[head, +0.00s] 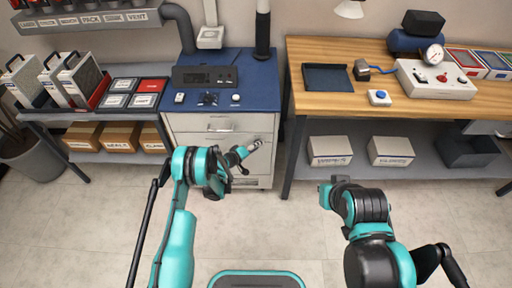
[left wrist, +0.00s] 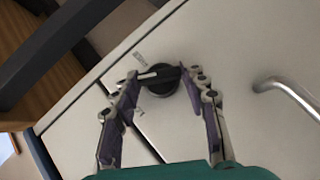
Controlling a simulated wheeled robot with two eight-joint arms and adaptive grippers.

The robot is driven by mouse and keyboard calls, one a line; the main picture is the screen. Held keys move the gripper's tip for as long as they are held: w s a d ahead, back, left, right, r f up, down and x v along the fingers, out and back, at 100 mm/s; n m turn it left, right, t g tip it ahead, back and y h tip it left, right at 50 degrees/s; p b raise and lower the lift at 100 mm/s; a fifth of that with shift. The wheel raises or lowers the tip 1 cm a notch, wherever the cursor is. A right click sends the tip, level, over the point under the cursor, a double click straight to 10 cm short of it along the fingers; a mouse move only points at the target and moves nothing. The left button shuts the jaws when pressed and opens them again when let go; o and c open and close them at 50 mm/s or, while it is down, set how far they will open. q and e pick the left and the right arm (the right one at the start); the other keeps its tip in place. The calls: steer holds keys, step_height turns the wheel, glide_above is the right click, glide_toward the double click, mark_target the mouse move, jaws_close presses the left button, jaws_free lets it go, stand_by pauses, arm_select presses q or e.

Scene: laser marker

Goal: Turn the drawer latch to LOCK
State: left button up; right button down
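The drawer latch (left wrist: 162,88) is a round black knob with a raised bar and a white pointer line on the pale cabinet front. In the left wrist view its pointer end lies toward the left. Small printed marks sit beside it, too blurred to read. My left gripper (left wrist: 160,76) is open, with one finger on each side of the knob; I cannot tell whether they touch it. In the head view the left gripper (head: 248,149) is at the front of the drawer cabinet (head: 190,124) and hides the latch. My right gripper's fingers do not show.
A metal drawer handle (left wrist: 290,95) is right of the latch. The cabinet stands between a shelf with boxes (head: 110,158) on the left and a wooden workbench (head: 320,98) on the right. The floor (head: 290,225) in front is clear.

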arm_select(q)
steer(key=o, duration=0.3)
step_height(320, 180, up, 9)
steer(key=shift+d+f, duration=0.1)
steer(key=shift+r, duration=0.6)
